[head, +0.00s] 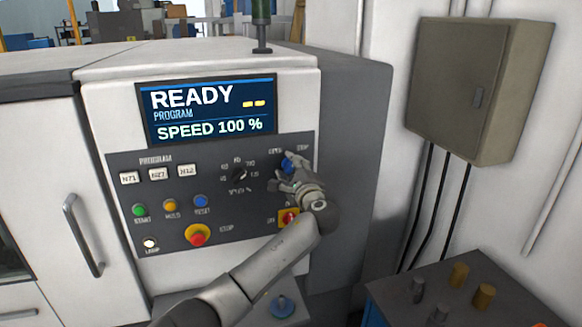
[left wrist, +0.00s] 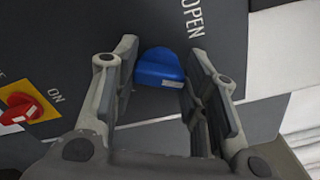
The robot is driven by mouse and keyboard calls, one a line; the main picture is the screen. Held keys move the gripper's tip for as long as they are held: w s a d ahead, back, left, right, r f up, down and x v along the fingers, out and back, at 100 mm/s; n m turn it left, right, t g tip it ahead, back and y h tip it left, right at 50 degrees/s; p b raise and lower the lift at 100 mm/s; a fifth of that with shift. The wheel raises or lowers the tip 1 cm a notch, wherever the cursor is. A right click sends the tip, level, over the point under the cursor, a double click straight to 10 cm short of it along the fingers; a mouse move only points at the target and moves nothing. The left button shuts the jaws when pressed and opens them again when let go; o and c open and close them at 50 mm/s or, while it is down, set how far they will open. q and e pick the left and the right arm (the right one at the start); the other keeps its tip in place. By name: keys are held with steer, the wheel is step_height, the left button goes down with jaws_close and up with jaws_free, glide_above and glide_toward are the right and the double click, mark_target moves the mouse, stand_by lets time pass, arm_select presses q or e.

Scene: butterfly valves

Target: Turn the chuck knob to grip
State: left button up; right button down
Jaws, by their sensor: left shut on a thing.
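The blue chuck knob (head: 287,165) is at the upper right of the machine's dark control panel (head: 215,215), under two small labels. In the left wrist view the blue knob (left wrist: 160,68) sits between my two fingers, with a white mark on its near side. The word OPEN stands on the panel beside it. My left gripper (head: 286,175) is shut on the knob, reaching in from below, and hides part of it in the head view. My right gripper is not in view.
A red and yellow ON/OFF switch (head: 288,217) is just below the gripper. A red stop button (head: 198,235), a black speed dial (head: 238,174) and several coloured buttons are to the left. The display (head: 208,109) reads READY, SPEED 100 %. A grey wall box (head: 470,85) is at the right.

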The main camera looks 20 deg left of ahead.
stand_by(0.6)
arm_select(q)
steer(key=o, duration=1)
steer(key=shift+o, duration=0.2)
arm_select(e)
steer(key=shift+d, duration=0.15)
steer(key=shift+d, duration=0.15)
arm_select(q)
steer(key=shift+s+d, duration=0.35)
steer(key=shift+s, duration=0.1)
steer(key=v, duration=1.1)
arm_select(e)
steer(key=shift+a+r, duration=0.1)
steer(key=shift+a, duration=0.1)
arm_select(q)
steer(key=shift+f, duration=0.15)
